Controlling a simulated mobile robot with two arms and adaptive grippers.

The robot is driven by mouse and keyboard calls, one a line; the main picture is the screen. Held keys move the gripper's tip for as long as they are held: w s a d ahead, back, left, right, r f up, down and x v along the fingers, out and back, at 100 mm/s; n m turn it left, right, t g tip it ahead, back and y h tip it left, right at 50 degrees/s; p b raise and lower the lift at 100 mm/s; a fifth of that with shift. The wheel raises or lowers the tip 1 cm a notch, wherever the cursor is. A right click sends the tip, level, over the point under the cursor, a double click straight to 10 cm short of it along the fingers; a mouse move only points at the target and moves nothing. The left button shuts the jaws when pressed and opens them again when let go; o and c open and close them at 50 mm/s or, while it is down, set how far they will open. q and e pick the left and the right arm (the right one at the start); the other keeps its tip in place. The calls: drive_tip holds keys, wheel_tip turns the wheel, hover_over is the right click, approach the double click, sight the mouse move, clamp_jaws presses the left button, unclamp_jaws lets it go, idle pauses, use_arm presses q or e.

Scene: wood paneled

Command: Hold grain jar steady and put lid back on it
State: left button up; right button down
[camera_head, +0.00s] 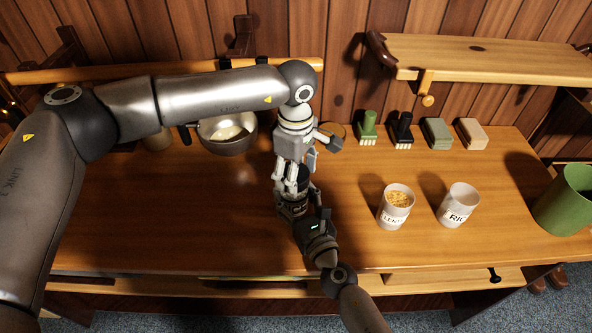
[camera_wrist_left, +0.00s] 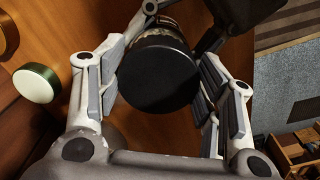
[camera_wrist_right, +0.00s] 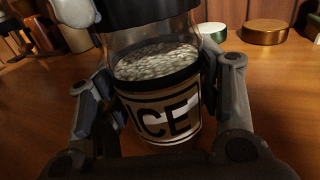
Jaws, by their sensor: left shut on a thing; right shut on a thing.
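The grain jar (camera_wrist_right: 158,85) is clear glass with pale grain inside and a label whose visible letters read "ICE". It stands upright on the table, and it shows partly in the head view (camera_head: 290,208). My right gripper (camera_head: 306,208) is shut around its body from the near side; its fingers flank the jar in the right wrist view (camera_wrist_right: 155,90). The black round lid (camera_wrist_left: 158,75) is between the fingers of my left gripper (camera_head: 292,184), which points down from above and is shut on it. The lid (camera_wrist_right: 150,10) is at the jar's mouth; whether it is fully seated I cannot tell.
A lentil canister (camera_head: 396,208) and a rice canister (camera_head: 458,206) stand to the right. Brushes (camera_head: 368,128) and blocks (camera_head: 438,133) line the back. A metal bowl (camera_head: 228,135) is behind my left arm. A green bin (camera_head: 566,200) is far right. The left tabletop (camera_head: 170,215) is clear.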

use_arm(q)
drive_tip(key=m, duration=0.6)
drive_tip(key=shift+s+a, duration=0.1)
drive_tip(key=m, duration=0.6)
drive_tip(key=shift+a, duration=0.15)
drive_tip(key=m, duration=0.5)
drive_tip(key=shift+a+m, duration=0.15)
drive_tip(key=shift+m, duration=0.25)
drive_tip(key=m, duration=0.5)
drive_tip(key=shift+a, duration=0.1)
drive_tip(key=o, duration=0.8)
